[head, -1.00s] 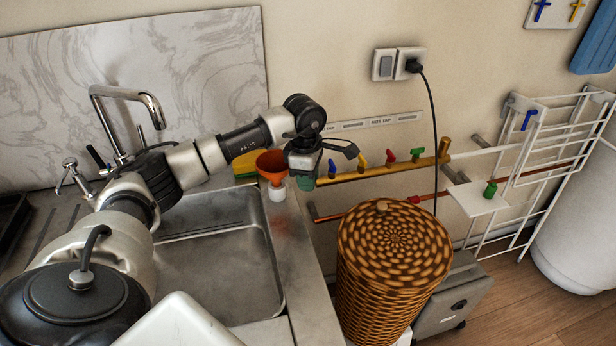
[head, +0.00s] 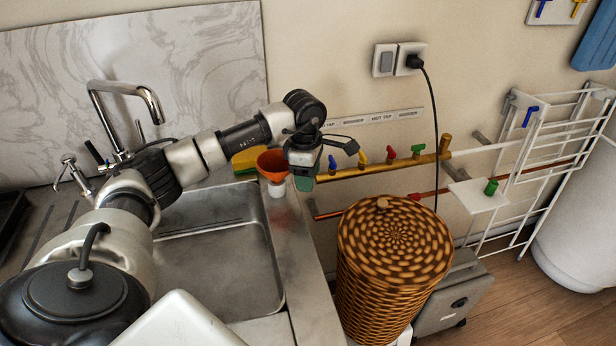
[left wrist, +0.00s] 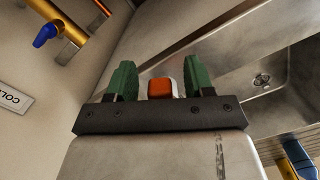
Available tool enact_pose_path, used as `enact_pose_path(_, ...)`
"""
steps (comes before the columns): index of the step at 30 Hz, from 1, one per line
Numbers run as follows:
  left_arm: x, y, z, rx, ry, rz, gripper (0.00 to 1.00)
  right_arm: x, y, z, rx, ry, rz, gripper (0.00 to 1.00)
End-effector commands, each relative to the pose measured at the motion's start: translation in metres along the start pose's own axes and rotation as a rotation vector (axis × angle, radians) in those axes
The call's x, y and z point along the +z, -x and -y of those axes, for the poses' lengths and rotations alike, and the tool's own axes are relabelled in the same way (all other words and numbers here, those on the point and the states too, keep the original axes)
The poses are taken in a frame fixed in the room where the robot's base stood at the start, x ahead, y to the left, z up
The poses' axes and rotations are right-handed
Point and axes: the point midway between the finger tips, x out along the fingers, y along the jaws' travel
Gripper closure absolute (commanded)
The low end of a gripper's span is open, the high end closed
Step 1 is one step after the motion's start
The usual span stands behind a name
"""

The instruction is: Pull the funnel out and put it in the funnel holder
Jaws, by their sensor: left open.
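The orange-red funnel (head: 272,165) stands mouth up at the back right corner of the sink counter. Its lower end is in a small white container (head: 277,190). My left gripper (head: 304,184) is open just right of the funnel, its green fingers pointing down. In the left wrist view, an orange and white piece (left wrist: 160,88) shows between the two green fingers of the left gripper (left wrist: 160,72); I cannot tell whether they touch it. I cannot make out which thing is the funnel holder. My right gripper is out of view.
A yellow and green sponge (head: 247,158) lies left of the funnel. The steel sink (head: 215,260) is in front. A yellow pipe with coloured taps (head: 415,163) runs along the wall behind my gripper. A wicker basket (head: 385,260) stands right of the counter; a white wire rack (head: 540,150) is further right.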

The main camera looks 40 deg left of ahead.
Motion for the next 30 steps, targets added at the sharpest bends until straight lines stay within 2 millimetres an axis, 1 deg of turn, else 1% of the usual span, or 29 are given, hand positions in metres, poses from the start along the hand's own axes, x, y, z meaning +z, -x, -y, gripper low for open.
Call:
enact_pose_path(9,0.000,0.062,-0.001,0.006,0.000,0.002,0.48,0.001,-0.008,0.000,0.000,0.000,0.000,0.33)
enact_pose_path(12,0.000,0.079,-0.001,0.006,0.000,0.002,0.48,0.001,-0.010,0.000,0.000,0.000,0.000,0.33)
enact_pose_path(15,0.000,0.091,-0.001,0.004,0.000,0.002,0.48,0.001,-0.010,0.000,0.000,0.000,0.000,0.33)
enact_pose_path(18,0.000,0.098,0.000,0.002,0.000,0.001,0.48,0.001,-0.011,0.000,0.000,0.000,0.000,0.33)
enact_pose_path(21,0.000,0.100,0.000,0.001,0.001,0.000,0.48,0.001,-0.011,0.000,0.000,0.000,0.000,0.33)
enact_pose_path(30,0.000,0.100,0.000,0.001,0.000,0.000,0.48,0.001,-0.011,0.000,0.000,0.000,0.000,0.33)
